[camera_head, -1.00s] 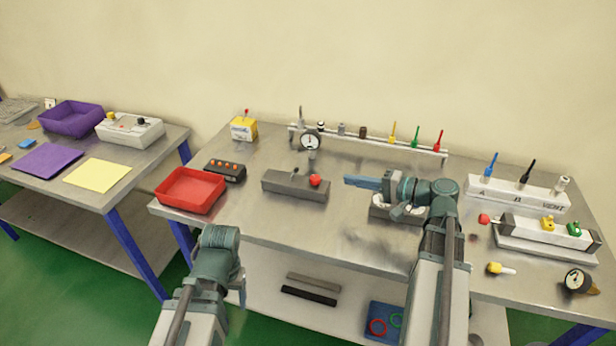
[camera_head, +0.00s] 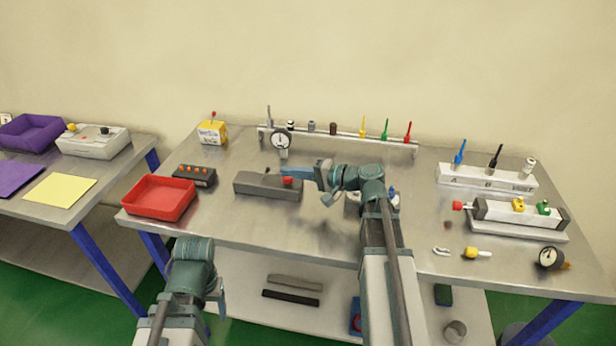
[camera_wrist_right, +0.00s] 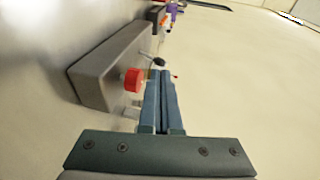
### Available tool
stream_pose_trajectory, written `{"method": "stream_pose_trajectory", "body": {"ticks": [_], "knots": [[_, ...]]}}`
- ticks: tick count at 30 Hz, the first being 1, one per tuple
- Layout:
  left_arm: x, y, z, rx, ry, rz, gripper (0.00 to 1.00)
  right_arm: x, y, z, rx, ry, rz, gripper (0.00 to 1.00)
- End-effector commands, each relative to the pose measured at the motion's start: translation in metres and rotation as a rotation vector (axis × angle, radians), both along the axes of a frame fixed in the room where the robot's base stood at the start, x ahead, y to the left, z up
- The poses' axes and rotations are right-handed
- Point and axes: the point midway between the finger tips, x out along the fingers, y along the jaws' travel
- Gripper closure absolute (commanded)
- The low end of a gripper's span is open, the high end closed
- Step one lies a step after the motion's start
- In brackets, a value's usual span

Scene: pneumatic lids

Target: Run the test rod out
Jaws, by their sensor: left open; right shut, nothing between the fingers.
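A cylinder with a pale body (camera_head: 520,214) stands on a base at the right of the bench. Its short rod with a red tip (camera_head: 457,205) sticks out at the left end. A grey valve block (camera_head: 262,188) with a small black lever and a red knob (camera_head: 287,180) sits mid-bench; both also show in the wrist view, the block (camera_wrist_right: 108,65) and the knob (camera_wrist_right: 133,80). My right gripper (camera_head: 288,172) is shut and empty, its tips close beside the red knob; contact cannot be told. My left gripper (camera_head: 219,292) is open, low before the bench's front edge.
A red tray (camera_head: 158,215) and a black button box (camera_head: 195,176) stand left of the block. A rail with a gauge (camera_head: 281,140) runs behind. A labelled rack (camera_head: 485,180) stands behind the cylinder. A yellow-ended part (camera_head: 470,253) and another gauge (camera_head: 548,258) lie at front right.

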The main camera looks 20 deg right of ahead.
Motion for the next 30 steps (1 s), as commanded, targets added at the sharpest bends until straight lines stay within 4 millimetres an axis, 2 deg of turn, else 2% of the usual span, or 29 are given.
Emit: {"method": "stream_pose_trajectory", "body": {"ticks": [3, 9, 22, 26, 30], "knots": [[0.000, 0.000, -0.004, 0.000, 0.000, 0.000, 0.32, 0.013, 0.012, -0.004, 0.000, 0.000, 0.002, 1.00], [0.000, 0.000, -0.006, 0.000, 0.000, 0.000, 0.32, 0.023, 0.022, -0.007, -0.001, 0.001, 0.000, 1.00], [0.000, 0.000, -0.006, 0.000, 0.000, 0.000, 0.32, 0.024, 0.024, -0.006, -0.001, 0.001, 0.000, 1.00], [0.000, 0.000, 0.000, 0.000, 0.000, 0.000, 0.32, 0.025, 0.025, -0.003, -0.013, 0.009, 0.000, 1.00], [0.000, 0.000, 0.017, 0.000, 0.000, 0.000, 0.32, 0.026, 0.027, 0.004, -0.053, 0.036, 0.002, 1.00]]}}
